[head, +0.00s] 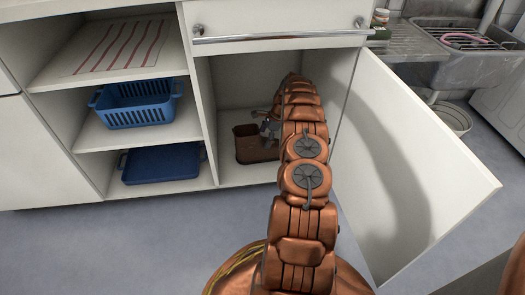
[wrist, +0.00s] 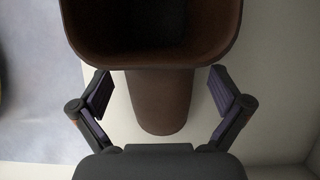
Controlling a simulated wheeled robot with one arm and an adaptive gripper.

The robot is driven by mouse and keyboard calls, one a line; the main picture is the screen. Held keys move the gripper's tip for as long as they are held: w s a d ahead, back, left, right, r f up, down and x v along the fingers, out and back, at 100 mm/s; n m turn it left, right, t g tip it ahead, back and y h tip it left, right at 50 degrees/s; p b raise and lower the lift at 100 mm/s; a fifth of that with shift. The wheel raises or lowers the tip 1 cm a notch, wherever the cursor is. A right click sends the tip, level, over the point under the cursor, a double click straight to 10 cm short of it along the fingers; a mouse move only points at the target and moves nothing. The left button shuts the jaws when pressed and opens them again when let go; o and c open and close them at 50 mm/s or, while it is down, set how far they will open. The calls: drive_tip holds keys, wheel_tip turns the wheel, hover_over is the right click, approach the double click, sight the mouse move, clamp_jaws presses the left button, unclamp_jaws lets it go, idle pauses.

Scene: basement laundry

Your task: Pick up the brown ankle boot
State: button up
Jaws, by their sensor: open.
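The brown ankle boot (head: 250,149) stands on the floor of the open cabinet, its right side partly hidden by my gripper and arm. In the wrist view the boot (wrist: 160,108) shows its wide, dark opening at the top and a narrower rounded part below. My gripper (head: 268,128) is at the boot's right side in the head view. In the wrist view my gripper (wrist: 160,88) is open, with one finger on each side of the narrower part. Gaps show between the fingers and the boot, and nothing is held.
The cabinet door (head: 405,165) stands open to the right of my arm. A bar handle (head: 280,37) crosses the drawer above. Left shelves hold a blue basket (head: 137,112), a blue lidded bin (head: 160,165) and a striped cloth (head: 122,45). A sink (head: 460,60) is at the right.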

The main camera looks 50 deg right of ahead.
drive_tip(key=shift+b+x, duration=1.55)
drive_tip(key=shift+x, duration=1.2)
drive_tip(key=shift+r, duration=0.1)
drive_tip(key=c, duration=1.4)
